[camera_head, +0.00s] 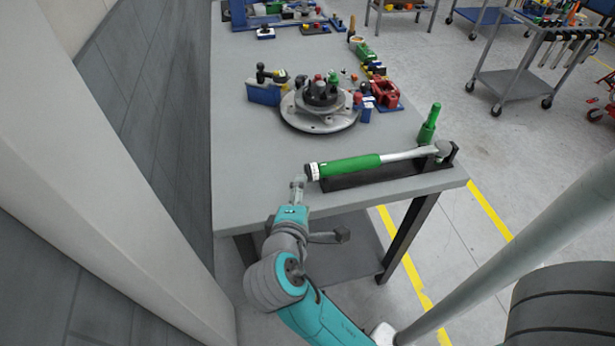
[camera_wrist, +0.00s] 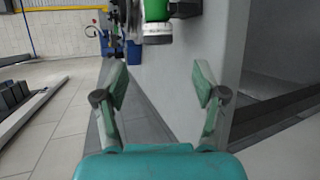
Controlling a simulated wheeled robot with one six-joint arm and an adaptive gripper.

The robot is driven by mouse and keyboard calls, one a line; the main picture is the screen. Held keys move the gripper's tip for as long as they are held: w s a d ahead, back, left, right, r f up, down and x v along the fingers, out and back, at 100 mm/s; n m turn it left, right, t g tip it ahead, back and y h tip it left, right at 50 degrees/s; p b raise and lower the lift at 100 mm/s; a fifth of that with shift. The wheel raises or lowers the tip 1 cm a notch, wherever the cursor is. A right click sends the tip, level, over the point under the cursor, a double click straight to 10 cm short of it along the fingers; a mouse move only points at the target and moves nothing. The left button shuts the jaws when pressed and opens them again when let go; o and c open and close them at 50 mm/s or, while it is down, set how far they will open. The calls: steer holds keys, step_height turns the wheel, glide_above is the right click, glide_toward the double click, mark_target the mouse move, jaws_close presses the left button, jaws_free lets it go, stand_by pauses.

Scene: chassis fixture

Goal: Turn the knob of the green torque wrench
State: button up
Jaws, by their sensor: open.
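The green torque wrench (camera_head: 352,165) lies in a black holder (camera_head: 372,176) near the front edge of the grey table. Its knob (camera_head: 312,171), with a white ring and dark end, points left. In the wrist view the knob (camera_wrist: 157,33) shows at the top, ahead of and between the finger tips, with part of the green handle (camera_wrist: 156,10) above it. My gripper (camera_head: 299,184) is just left of and below the knob in the head view. In the wrist view my gripper (camera_wrist: 158,85) is open and empty, with a gap between the knob and the fingers.
The grey table (camera_head: 245,150) is bare left of the wrench. A round flange assembly (camera_head: 318,108) stands behind it, with a red vise (camera_head: 386,92) alongside. A green screwdriver-like tool (camera_head: 430,122) stands upright beyond the wrench. A grey wall (camera_head: 130,80) runs along the left.

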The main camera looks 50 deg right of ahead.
mark_target(308, 177)
steer(key=x, duration=1)
steer(key=shift+w+d+r, duration=0.1)
steer(key=shift+d, duration=0.25)
steer(key=c, duration=1.2)
